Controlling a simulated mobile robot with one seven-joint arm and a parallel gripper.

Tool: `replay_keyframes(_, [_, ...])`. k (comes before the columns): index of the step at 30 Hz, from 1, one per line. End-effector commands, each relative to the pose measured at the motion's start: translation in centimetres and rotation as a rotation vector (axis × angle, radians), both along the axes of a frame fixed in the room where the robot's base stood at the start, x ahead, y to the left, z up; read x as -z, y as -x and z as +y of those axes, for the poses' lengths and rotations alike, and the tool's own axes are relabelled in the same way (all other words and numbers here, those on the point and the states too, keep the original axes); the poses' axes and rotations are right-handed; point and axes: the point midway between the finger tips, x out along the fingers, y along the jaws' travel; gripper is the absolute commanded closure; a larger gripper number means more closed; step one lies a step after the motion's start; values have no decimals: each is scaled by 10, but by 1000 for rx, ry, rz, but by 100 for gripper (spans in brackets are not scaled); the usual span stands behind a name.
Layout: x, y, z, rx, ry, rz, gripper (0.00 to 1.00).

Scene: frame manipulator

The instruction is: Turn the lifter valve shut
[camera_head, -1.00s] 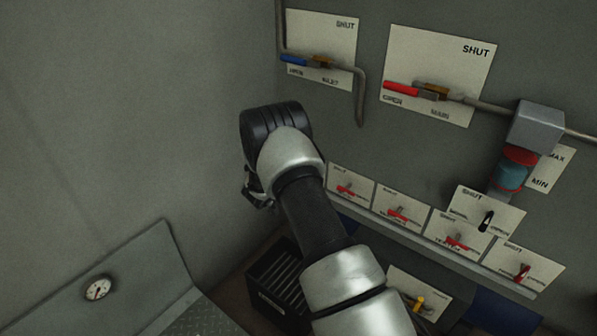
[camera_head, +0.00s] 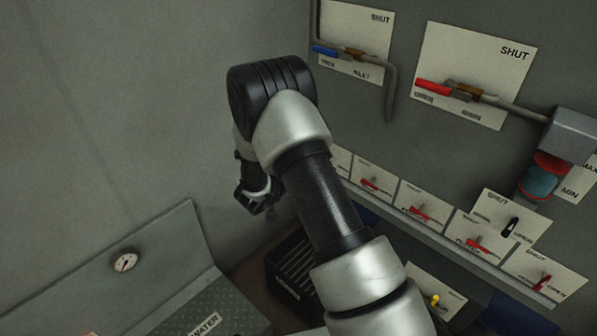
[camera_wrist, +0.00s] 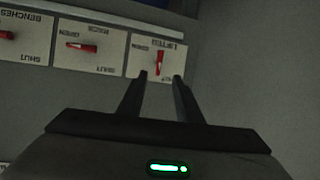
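The lifter valve's red handle (camera_wrist: 160,59) is on a white card (camera_wrist: 177,62) lettered "LIFTER", which appears upside down in the wrist view. The handle stands roughly upright in that picture, its lower end towards the partly hidden "SHUT" lettering. My gripper (camera_wrist: 162,77) is open, with a clear gap between its two dark fingers. The fingertips overlap the card's lower edge, and the handle shows above the gap. I cannot tell whether they touch it. In the head view my gripper (camera_head: 258,202) hangs left of my arm, its fingers small and dark.
A neighbouring card (camera_wrist: 83,47) has a red handle lying sideways. In the head view, the row of cards continues right along a ledge (camera_head: 440,240). Blue (camera_head: 325,51) and red (camera_head: 433,87) levers are above. A dark crate (camera_head: 292,265) stands below. Wall left of my gripper is bare.

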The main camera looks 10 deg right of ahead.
Motion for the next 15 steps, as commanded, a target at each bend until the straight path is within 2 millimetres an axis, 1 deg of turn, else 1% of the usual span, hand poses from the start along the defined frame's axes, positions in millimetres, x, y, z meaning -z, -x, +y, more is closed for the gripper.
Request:
replay_keyframes(1, [-5, 6, 7, -3, 1, 1, 68])
replay_keyframes(3, [-10, 14, 15, -1, 0, -1, 68])
replay_keyframes(6, [-13, 21, 22, -1, 0, 0, 68])
replay_keyframes(10, [-16, 27, 26, 1, 0, 0, 68])
replay_keyframes(15, [-16, 28, 27, 1, 0, 0, 68])
